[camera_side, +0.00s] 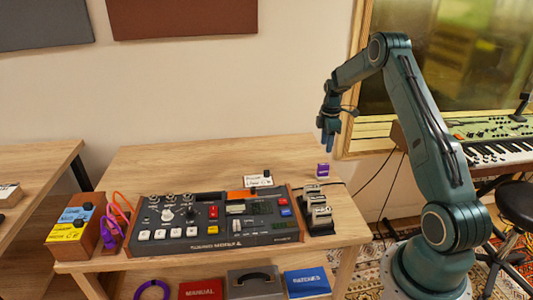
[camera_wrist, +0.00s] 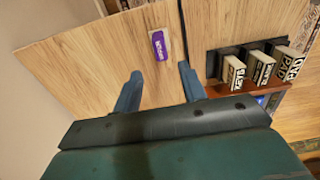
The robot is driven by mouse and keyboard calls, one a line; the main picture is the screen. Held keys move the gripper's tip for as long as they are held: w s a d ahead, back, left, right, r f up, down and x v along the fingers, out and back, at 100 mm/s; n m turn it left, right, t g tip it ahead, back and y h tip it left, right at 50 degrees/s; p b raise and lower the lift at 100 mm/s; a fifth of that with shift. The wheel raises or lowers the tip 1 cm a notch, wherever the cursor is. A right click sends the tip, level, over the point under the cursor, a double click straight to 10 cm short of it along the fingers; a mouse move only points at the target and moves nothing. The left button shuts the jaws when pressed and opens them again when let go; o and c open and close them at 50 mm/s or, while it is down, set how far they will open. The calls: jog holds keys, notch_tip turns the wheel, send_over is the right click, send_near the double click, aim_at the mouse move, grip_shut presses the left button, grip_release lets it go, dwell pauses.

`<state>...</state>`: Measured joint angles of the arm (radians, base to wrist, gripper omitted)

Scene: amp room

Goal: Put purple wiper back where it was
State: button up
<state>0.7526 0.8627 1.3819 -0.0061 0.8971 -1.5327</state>
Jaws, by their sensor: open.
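The purple wiper (camera_side: 323,171) is a small purple block with a white part, on the wooden table near its right edge. In the wrist view the wiper (camera_wrist: 160,45) shows its purple face with white lettering, with a pale edge beside it. My gripper (camera_side: 328,147) is above the wiper, pointing down. In the wrist view its two fingers (camera_wrist: 158,73) are spread apart with only bare table between them. The wiper appears beyond the fingertips, apart from them.
A black rack (camera_side: 320,229) with pale labelled cartridges (camera_wrist: 261,68) stands nearer the table's front right. A mixer console (camera_side: 215,225) fills the front middle. A white-labelled box (camera_side: 258,180) sits behind it. The table's back left (camera_side: 170,165) is clear.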

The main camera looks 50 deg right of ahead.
jog(key=shift+r, duration=0.1)
jog(key=s+a+r+m+t+h, duration=0.1)
jog(key=s+a+r+m+t, duration=0.2)
jog(key=a+r, duration=1.85)
jog(key=s+a+r+m+t, duration=0.1)
jog(key=s+a+m, duration=0.2)
jog(key=s+a, duration=0.5)
jog(key=s+a+r+m+t+y, duration=0.1)
jog(key=s+a+m, duration=0.2)
jog(key=s+a, duration=0.5)
jog(key=shift+s+a+r+t, duration=0.2)
jog(key=shift+s+a+t, duration=0.15)
jog(key=shift+s, duration=1.75)
